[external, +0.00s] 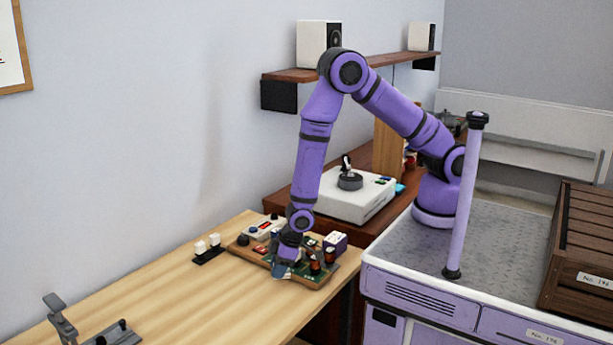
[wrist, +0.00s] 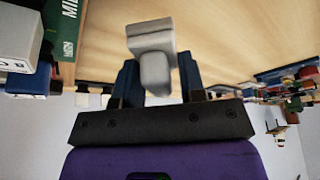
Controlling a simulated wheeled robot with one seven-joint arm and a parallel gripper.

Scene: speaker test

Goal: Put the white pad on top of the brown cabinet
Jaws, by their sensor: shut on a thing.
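In the wrist view my gripper (wrist: 158,80) is shut on a pale grey-white piece, apparently the white pad (wrist: 152,42). The pad has a broad end and a narrower rounded part between the dark fingers. In the external view the gripper mostly hides it, and whether it touches the table is unclear. The brown cabinet (external: 279,200) stands behind the table's right end, with a white box-like device (external: 350,200) carrying a black joystick on its top.
The wooden table (external: 180,300) is largely bare at its front. A board of electronics (external: 318,278) and white switches (external: 208,246) lie near the gripper. A grey metal stand (external: 60,318) is at front left. A shelf (external: 292,75) holds white speakers (external: 312,45).

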